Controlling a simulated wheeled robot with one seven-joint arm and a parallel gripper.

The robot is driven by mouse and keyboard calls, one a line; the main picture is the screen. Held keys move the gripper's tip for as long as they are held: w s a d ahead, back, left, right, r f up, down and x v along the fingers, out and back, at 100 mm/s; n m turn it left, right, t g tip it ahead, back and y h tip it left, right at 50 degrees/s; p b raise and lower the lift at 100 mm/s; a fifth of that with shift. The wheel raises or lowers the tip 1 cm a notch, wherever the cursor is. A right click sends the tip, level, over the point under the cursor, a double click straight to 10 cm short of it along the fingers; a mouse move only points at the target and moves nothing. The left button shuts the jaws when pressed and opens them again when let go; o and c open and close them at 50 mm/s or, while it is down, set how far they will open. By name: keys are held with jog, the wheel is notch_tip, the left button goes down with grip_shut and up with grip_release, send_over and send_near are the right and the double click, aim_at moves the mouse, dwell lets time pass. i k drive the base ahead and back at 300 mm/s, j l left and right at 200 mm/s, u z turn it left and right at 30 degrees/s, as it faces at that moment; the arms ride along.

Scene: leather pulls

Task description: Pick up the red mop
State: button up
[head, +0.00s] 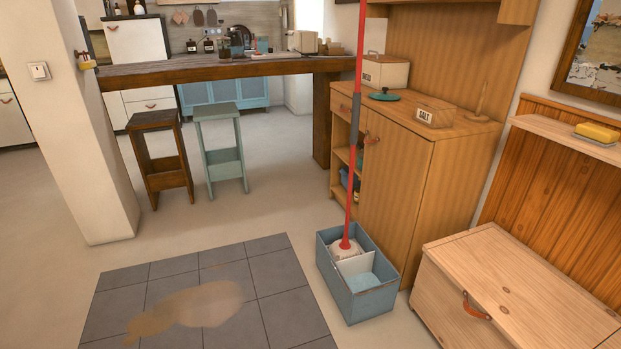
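The red mop (351,178) stands almost upright, leaning slightly, in a blue-grey bucket box (355,308) on the floor. Its long red handle runs up past the top edge of the picture and has a grey grip section partway up. Its pale head rests inside the box, beside a white divider. The handle passes in front of the wooden cabinet (402,193). My gripper does not show in the head view.
A grey tiled patch with a brown spill (190,306) lies left of the box. A light wooden chest (520,290) stands at right. Two stools (159,158) stand by the dark counter (215,71). The floor between is clear.

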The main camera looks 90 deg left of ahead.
aim_at(343, 248)
jog(key=u, duration=3.2)
jog(key=i+j+z, duration=0.15)
jog(key=z, duration=0.25)
jog(key=i+j+z, duration=0.15)
jog(key=z, duration=0.3)
